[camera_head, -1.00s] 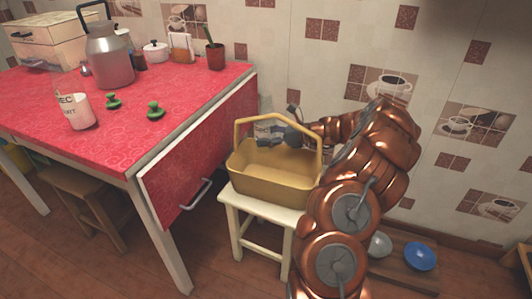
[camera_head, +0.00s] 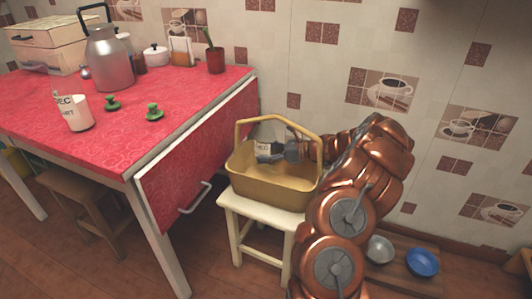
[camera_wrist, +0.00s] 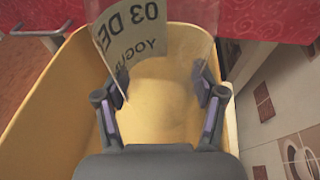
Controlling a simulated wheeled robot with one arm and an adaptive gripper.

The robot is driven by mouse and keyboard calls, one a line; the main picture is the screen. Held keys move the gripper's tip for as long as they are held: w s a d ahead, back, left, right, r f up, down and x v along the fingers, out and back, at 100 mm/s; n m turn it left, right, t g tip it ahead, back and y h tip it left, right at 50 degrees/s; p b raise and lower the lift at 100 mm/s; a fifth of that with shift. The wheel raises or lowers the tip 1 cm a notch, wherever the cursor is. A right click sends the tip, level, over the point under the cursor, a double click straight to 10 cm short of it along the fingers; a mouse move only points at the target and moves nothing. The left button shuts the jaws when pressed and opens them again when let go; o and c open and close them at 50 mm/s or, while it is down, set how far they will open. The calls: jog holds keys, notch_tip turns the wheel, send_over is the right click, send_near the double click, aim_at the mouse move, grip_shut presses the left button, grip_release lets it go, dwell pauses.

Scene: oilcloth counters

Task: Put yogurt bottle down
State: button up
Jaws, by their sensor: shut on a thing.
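A clear yogurt bottle with a pale printed label (camera_wrist: 138,38) is between the fingers of my gripper (camera_wrist: 162,88) in the wrist view. My gripper is shut on it. In the head view the bottle (camera_head: 262,148) and my gripper (camera_head: 272,156) are inside the opening of the yellow basket (camera_head: 262,187), below its raised handle. The bottle's base is hidden, so I cannot tell if it touches the basket floor. A similar labelled bottle (camera_head: 77,114) stands on the red table.
The basket stands on a small white stool (camera_head: 262,215) between the wall and the red table (camera_head: 60,145). The table holds a metal milk can (camera_head: 110,63), a potted cactus (camera_head: 215,60) and two green objects (camera_head: 153,113). Bowls (camera_head: 421,262) sit low at the right.

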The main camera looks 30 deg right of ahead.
jog(key=shift+f, duration=0.2)
jog(key=o, duration=1.5)
jog(key=shift+r, duration=0.15)
jog(key=shift+s+d+r, duration=0.2)
jog(key=shift+r, duration=0.1)
jog(key=p+v, duration=0.3)
jog(key=v, duration=0.8)
jog(key=shift+s+d, duration=0.15)
jog(key=shift+d, duration=0.05)
jog(key=shift+r, duration=0.1)
